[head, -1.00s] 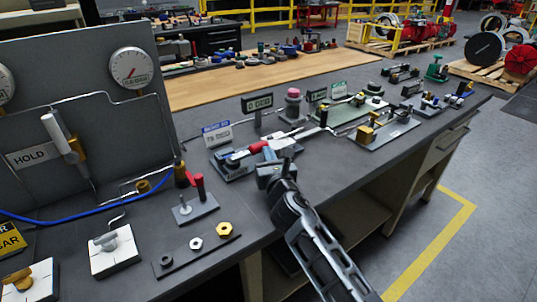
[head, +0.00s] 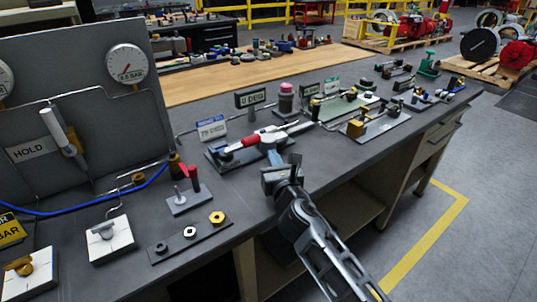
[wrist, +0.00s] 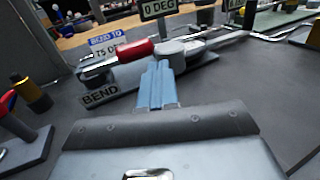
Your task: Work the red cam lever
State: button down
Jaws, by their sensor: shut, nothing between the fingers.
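A bending fixture with a BEND label stands on the bench, and a red lever (head: 250,140) lies low along its plate (head: 222,163). In the wrist view the red lever (wrist: 134,51) lies just beyond and left of my fingertips, beside a grey round part (wrist: 172,50). My gripper (head: 273,153) is shut and empty at the fixture's near edge. Its two pale blue fingers (wrist: 157,85) are together and point at the fixture. I cannot tell whether the fingertips touch it.
A 0 DEG display (head: 253,97) and a blue-topped sign (head: 212,127) stand behind the fixture. A tube runs right towards other fixtures (head: 372,124). A gauge panel (head: 80,90) stands at the left. Bare bench (head: 232,190) lies left of my gripper.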

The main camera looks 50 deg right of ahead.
jog(key=s, duration=0.2)
jog(key=s+a, duration=0.1)
jog(key=s, duration=0.2)
jog(key=s+a+b, duration=0.1)
jog(key=s, duration=0.1)
jog(key=shift+s+a, duration=0.1)
jog(key=shift+s, duration=0.15)
jog(key=s+a+f+m+y, duration=0.4)
jog(key=s+a+m+y, duration=0.4)
jog(key=s+a+m, duration=0.6)
jog(key=s+a+r+m+y, duration=0.1)
jog(key=s+a+r+m, duration=0.2)
jog(key=s+a+m, duration=0.2)
jog(key=s+a+r+m+y, duration=0.2)
jog(key=s+a+r+m, duration=0.2)
jog(key=s+m, duration=0.5)
jog(key=shift+s+a+r+m+t, duration=0.3)
jog(key=shift+s+a, duration=0.1)
